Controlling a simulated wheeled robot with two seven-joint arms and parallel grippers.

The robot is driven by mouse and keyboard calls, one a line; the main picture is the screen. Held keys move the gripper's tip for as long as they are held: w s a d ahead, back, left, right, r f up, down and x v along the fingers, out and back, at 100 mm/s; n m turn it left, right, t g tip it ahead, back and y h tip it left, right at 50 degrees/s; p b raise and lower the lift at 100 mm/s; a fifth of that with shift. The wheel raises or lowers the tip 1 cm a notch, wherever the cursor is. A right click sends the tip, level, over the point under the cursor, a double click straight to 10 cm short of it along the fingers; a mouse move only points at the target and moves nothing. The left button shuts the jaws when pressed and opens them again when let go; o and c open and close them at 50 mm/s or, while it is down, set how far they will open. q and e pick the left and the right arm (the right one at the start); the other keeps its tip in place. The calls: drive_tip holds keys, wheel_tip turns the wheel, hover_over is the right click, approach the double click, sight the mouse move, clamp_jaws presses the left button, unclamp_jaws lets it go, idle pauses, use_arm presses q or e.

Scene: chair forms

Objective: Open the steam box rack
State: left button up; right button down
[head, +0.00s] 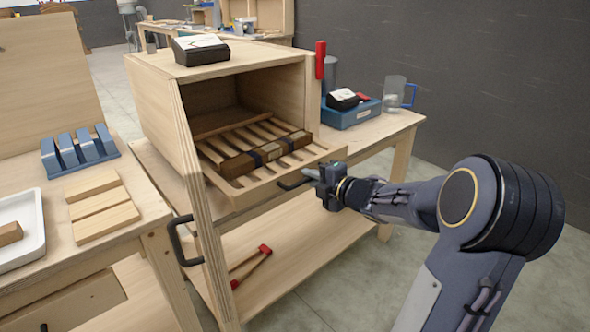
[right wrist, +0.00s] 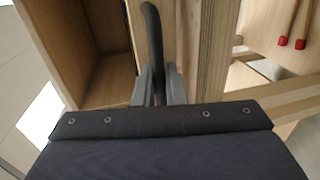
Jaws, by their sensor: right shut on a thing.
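The steam box (head: 235,95) is a light wooden box on a wooden table, its front open. Its slatted rack (head: 240,195) sticks out partway through the opening, with dark wooden pieces (head: 262,155) lying across the slats. My right gripper (head: 312,175) is at the rack's front edge, shut on its black handle (head: 290,184). In the right wrist view, the fingers (right wrist: 160,88) close around the dark handle (right wrist: 153,35). The box door (head: 190,165) stands swung open, edge toward me, with its own black handle (head: 180,242). My left gripper is not in view.
A black device (head: 200,50) sits on the box. A blue tray (head: 350,115) and a clear jug (head: 396,95) stand to its right. The left table holds a blue rack (head: 80,152), wooden boards (head: 102,205) and a white tray (head: 22,232). Red-tipped sticks (head: 250,265) lie on the lower shelf.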

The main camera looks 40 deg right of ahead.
drive_tip(key=shift+f+v, duration=0.2)
drive_tip(key=shift+v, duration=0.8)
drive_tip(key=shift+f+v, duration=0.15)
drive_tip(key=shift+v, duration=0.8)
drive_tip(key=shift+s, duration=0.15)
drive_tip(key=c, duration=1.9)
unclamp_jaws()
drive_tip(key=p+v, duration=0.1)
drive_tip(key=v, duration=0.6)
drive_tip(key=shift+s, duration=0.35)
drive_tip(key=shift+r, duration=0.1)
